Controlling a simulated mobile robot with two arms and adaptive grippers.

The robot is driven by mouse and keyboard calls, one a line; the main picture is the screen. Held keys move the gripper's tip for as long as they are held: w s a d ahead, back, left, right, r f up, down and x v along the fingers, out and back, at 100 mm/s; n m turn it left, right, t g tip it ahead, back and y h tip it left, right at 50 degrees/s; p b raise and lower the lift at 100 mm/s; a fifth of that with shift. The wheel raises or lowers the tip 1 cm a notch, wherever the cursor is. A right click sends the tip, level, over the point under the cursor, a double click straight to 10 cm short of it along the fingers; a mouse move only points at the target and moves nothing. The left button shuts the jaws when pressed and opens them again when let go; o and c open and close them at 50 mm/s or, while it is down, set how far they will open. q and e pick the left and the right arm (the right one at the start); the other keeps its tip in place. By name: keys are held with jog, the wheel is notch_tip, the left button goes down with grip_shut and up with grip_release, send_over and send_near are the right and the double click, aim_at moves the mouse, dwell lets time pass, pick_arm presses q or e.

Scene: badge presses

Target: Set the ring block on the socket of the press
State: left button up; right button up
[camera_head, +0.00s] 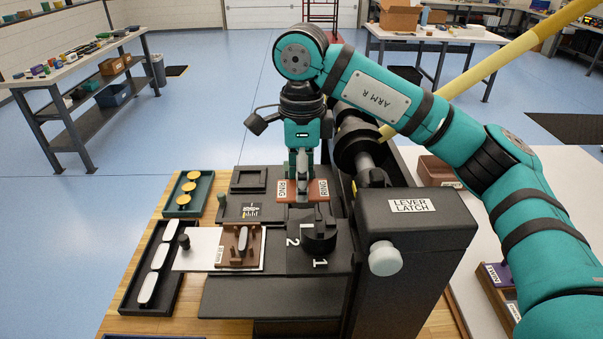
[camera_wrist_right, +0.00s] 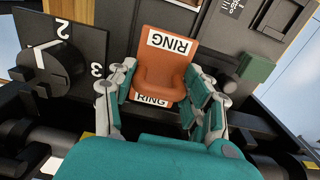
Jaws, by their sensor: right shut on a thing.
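The orange-brown ring block (camera_head: 288,197) with white RING labels is at the middle of the black press (camera_head: 410,225). It also shows in the right wrist view (camera_wrist_right: 161,78). My right gripper (camera_head: 302,188) points down with its fingers on either side of the block, shut on it; the fingers also show in the right wrist view (camera_wrist_right: 160,98). I cannot tell whether the block rests on the press or hangs just above it. The spot under it is hidden. A square, raised-rim recess (camera_head: 249,180) lies to its left; I cannot tell if this is the socket. My left gripper is not in view.
A black dial (camera_head: 319,236) with numbers stands in front of the block. A brown fixture (camera_head: 239,246) is at front left. A black tray (camera_head: 151,266) holds white ovals; a green tray (camera_head: 188,195) holds yellow discs. A yellow bar (camera_head: 490,64) rises behind my right arm.

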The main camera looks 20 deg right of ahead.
jog(key=shift+f+b, duration=1.65)
jog(key=shift+f, duration=0.7)
jog(key=shift+s+f, duration=0.15)
jog(key=shift+s, duration=0.05)
jog(key=shift+a+f, duration=0.1)
jog(key=shift+f, duration=0.05)
jog(key=o, duration=1.5)
jog(key=shift+w+a, duration=0.1)
jog(key=shift+w, duration=0.15)
jog(key=shift+w, duration=0.1)
notch_tip(320, 180, up, 12)
jog(key=shift+r, duration=0.1)
